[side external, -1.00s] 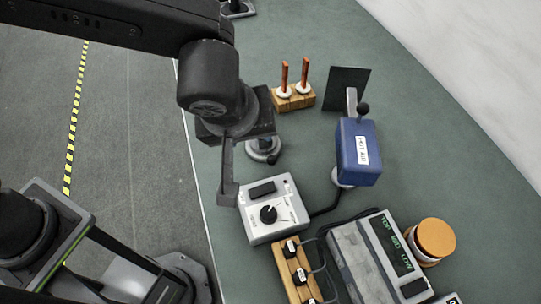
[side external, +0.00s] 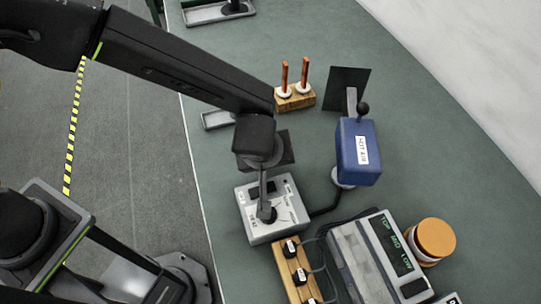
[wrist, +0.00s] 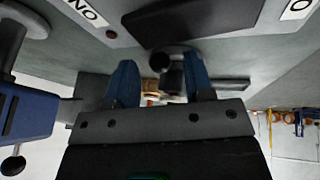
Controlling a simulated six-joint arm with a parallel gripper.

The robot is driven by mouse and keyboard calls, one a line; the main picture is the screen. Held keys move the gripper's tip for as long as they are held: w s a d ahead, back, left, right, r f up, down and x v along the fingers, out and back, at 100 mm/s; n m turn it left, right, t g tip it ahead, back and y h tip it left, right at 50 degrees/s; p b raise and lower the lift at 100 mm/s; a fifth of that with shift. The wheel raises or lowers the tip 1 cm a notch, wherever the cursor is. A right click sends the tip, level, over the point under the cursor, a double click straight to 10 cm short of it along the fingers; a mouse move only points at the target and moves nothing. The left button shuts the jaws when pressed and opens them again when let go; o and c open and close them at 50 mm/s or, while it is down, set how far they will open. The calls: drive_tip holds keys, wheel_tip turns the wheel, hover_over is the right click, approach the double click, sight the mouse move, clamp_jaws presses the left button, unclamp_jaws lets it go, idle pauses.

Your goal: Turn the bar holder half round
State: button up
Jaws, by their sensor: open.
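A wooden block (side external: 303,102) with two upright copper-coloured bars in white collars stands at the back of the bench in the side view; it looks like the bar holder. My gripper (side external: 266,212) is well in front of it, pointing down over the grey control box (side external: 289,200) and covering the box's dial. I cannot tell whether the fingers touch the dial. In the wrist view my gripper (wrist: 160,80) is open, its two blue fingers apart. A dark round knob (wrist: 160,62) shows between them; whether it is gripped or lies beyond is unclear.
A blue hot-air unit (side external: 350,165) with a dark plate (side external: 347,88) stands right of the control box. A wooden strip of switches (side external: 284,254), a display unit (side external: 370,238) and an orange-topped jar (side external: 435,240) are in front. Bench around the wooden block is partly clear.

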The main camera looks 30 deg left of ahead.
drive_tip(key=shift+w+f, duration=0.15)
drive_tip(key=shift+f, duration=0.2)
drive_tip(key=shift+c, duration=0.2)
clamp_jaws()
drive_tip(key=shift+a+m, duration=0.15)
drive_tip(key=shift+m, duration=0.15)
drive_tip(key=shift+s+a+m+h, duration=0.3)
drive_tip(key=shift+a+m+h, duration=0.15)
drive_tip(key=shift+m, duration=0.45)
drive_tip(key=shift+s+a+m+h, duration=0.3)
drive_tip(key=shift+a+m+h, duration=0.15)
drive_tip(key=shift+m, duration=0.45)
drive_tip(key=shift+s+a+m+g+h, duration=0.15)
drive_tip(key=shift+a+m+h, duration=0.2)
drive_tip(key=shift+m, duration=0.4)
drive_tip(key=shift+a+m+g+h, duration=0.2)
drive_tip(key=shift+a+m, duration=0.25)
drive_tip(key=shift+m, duration=0.3)
drive_tip(key=shift+a+m, duration=0.15)
drive_tip(key=shift+m, duration=0.15)
drive_tip(key=shift+h, duration=0.25)
